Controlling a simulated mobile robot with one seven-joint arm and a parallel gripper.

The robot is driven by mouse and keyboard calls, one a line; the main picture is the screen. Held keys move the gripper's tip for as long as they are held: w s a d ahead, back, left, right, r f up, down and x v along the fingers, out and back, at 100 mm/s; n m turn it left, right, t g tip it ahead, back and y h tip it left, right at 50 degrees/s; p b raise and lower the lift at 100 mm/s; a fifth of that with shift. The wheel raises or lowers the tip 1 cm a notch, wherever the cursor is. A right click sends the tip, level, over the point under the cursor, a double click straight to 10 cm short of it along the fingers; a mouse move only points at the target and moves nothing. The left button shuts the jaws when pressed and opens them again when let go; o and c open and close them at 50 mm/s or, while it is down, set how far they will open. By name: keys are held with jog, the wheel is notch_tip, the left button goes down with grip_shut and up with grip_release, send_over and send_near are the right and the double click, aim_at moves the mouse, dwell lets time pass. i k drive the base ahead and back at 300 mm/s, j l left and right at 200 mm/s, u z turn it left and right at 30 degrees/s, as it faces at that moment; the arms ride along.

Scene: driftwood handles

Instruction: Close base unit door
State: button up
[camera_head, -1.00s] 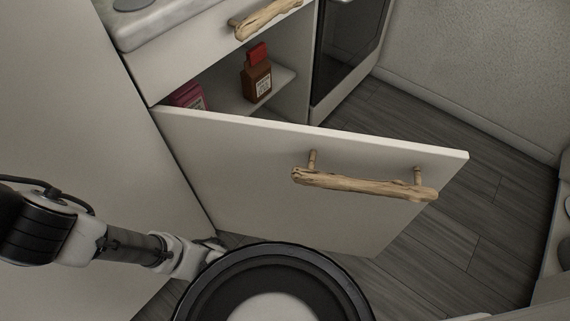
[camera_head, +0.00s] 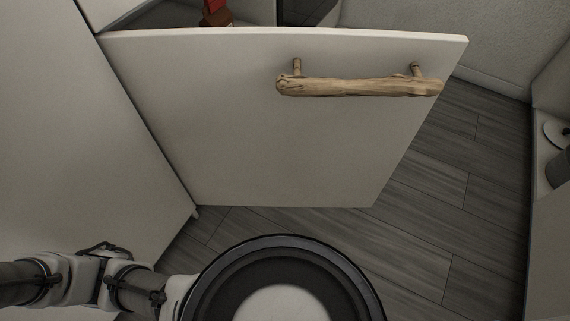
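The base unit door (camera_head: 270,140) is a white panel standing open, its outer face turned toward me. It joins the unit at its left edge and its free edge is at the right. A driftwood handle (camera_head: 360,88) is fixed near its top right on two short posts. Part of my arm shows at the lower left, apart from the door. My gripper is not visible; it is hidden or out of frame.
A tall white panel (camera_head: 80,150) stands left of the door. A brown and red bottle (camera_head: 215,14) shows behind the door's top edge. Dark plank floor (camera_head: 420,240) is clear below and right. A white unit (camera_head: 550,225) with dishes stands at the far right.

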aim_at(276, 116)
jog(key=k+j+z, duration=0.35)
jog(key=k+z, duration=0.35)
jog(key=k+j+z, duration=0.1)
jog(key=k+z, duration=0.2)
